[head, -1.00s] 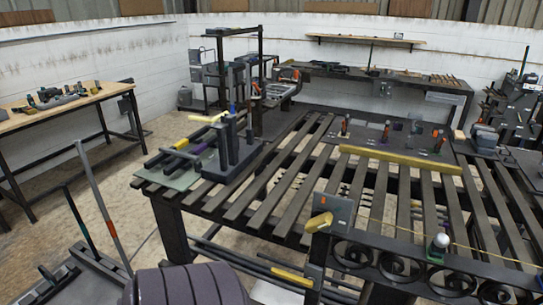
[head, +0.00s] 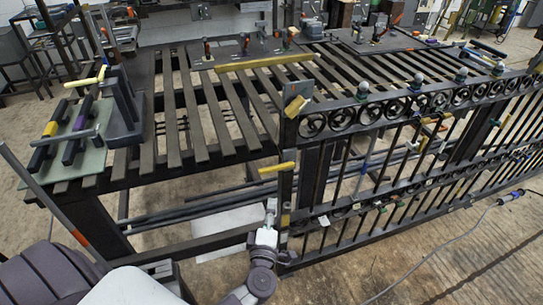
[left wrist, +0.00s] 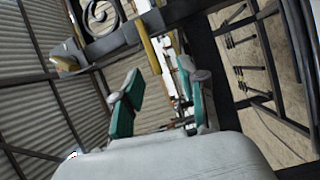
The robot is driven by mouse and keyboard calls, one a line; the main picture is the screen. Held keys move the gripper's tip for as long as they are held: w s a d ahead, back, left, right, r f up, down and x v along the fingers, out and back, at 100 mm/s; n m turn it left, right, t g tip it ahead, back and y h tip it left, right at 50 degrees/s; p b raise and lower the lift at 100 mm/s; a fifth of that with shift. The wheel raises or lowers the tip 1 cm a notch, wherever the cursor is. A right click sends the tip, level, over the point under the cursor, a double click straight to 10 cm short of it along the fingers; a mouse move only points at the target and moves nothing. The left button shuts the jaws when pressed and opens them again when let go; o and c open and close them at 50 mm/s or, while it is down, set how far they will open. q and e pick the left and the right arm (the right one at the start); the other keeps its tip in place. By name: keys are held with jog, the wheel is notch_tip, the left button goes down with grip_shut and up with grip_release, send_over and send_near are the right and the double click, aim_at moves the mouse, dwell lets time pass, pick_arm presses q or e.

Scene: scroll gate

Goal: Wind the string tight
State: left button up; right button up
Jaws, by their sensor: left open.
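A dark metal scroll gate (head: 288,140) stands along the front of the slatted workbench in the head view. A yellow block (head: 294,106) sits on its left post, and a yellow handle (head: 277,167) sticks out lower on that post. I cannot make out the string clearly in the current views. My left gripper (head: 270,212) is in front of the post, below the handle. In the left wrist view, the left gripper (left wrist: 163,95) has its teal-padded fingers apart, with nothing visible held between them. A yellow bar shows beyond the fingers. My right gripper is not in view.
The slatted workbench (head: 202,120) fills the space behind the gate. A clamp fixture (head: 122,105) stands at its left end, and a yellow bar (head: 263,61) lies across the slats. A cable with a tool (head: 510,197) lies on the floor at right.

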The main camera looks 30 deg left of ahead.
pick_arm(q)
jog(key=a+r+n, duration=0.1)
jog(key=r+n, duration=0.1)
jog(key=y+p, duration=0.1)
send_near(270, 172)
jog(key=x, duration=0.9)
jog(key=shift+w, duration=0.2)
jog(key=shift+w+a, duration=0.3)
jog(key=shift+w, duration=0.3)
jog(key=shift+a, duration=0.1)
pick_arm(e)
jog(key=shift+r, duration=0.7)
pick_arm(q)
jog(key=shift+c, duration=0.2)
grip_shut()
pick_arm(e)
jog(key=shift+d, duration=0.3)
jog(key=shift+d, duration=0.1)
